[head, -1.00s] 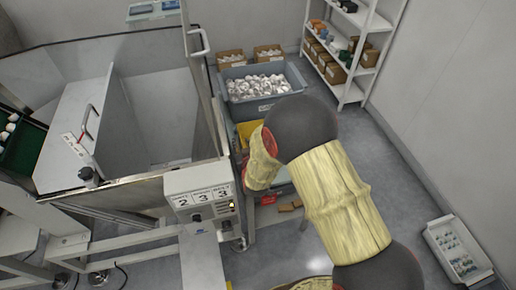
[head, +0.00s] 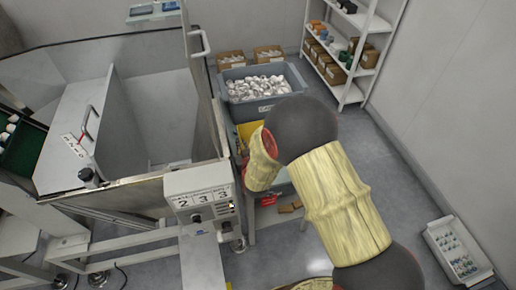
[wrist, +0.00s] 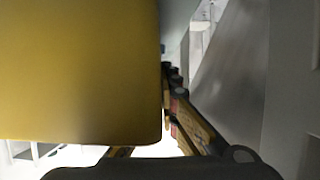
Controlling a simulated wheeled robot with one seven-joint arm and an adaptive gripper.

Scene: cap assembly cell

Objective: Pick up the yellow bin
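The yellow bin (head: 245,132) stands beside the machine, in front of the large grey-blue tub. My arm hides most of it in the head view. In the wrist view, a plain yellow surface of the bin (wrist: 80,70) fills the upper left, very close to the camera. My gripper (wrist: 168,95) shows in the wrist view as a dark body at the bottom and one finger slanting up along the bin's right edge. The other finger is mostly hidden behind the yellow surface. I cannot tell whether the fingers touch or clasp the bin.
The grey-blue tub (head: 265,106) holds many white parts, with cardboard boxes behind it. The machine (head: 150,188) with a control box (head: 200,190) stands close on the left. A shelf (head: 352,50) is at the back right. A white tray (head: 455,251) lies on otherwise clear floor at right.

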